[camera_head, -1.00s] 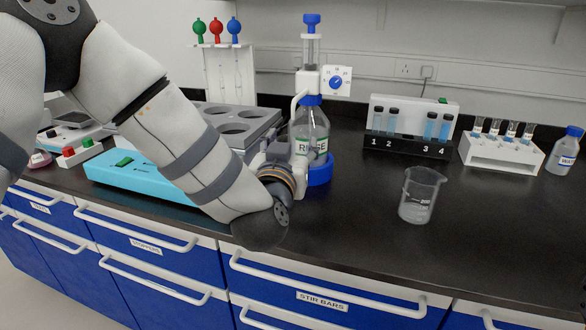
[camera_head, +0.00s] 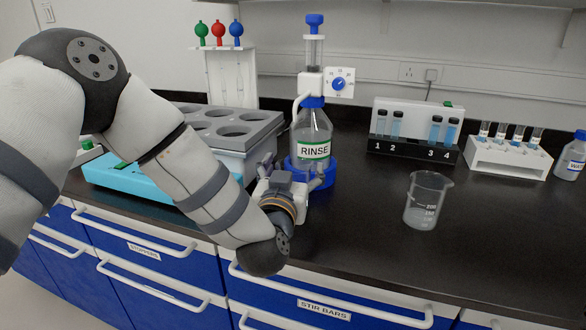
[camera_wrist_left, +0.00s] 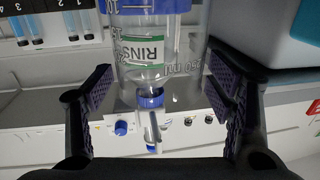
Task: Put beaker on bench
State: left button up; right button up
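A clear beaker (camera_wrist_left: 187,48) with volume marks fills the upper middle of the left wrist view, where it appears upside down. My left gripper (camera_wrist_left: 158,78) has its fingers on either side of the beaker, their pads against the glass. In the head view this gripper (camera_head: 294,176) is low over the black bench (camera_head: 365,245), just in front of the RINSE bottle. The beaker is hard to make out there, so I cannot tell whether it touches the bench. A second beaker (camera_head: 427,202) stands upright on the bench to the right. My right gripper is out of view.
The RINSE bottle (camera_head: 314,151) in its blue ring is close behind the gripper. A grey block with round wells (camera_head: 232,129) and a turquoise device (camera_head: 120,178) are left. A numbered tube rack (camera_head: 413,147), white vial rack (camera_head: 505,160) and bottle (camera_head: 571,158) are right.

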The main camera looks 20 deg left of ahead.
pick_arm(q)
jog(key=shift+r, duration=0.1)
jog(key=shift+s+r, duration=0.1)
jog(key=shift+s, duration=0.15)
jog(key=s, duration=0.3)
jog(key=s+d+p, duration=0.1)
jog(key=s, duration=0.7)
jog(key=shift+s+d, duration=0.25)
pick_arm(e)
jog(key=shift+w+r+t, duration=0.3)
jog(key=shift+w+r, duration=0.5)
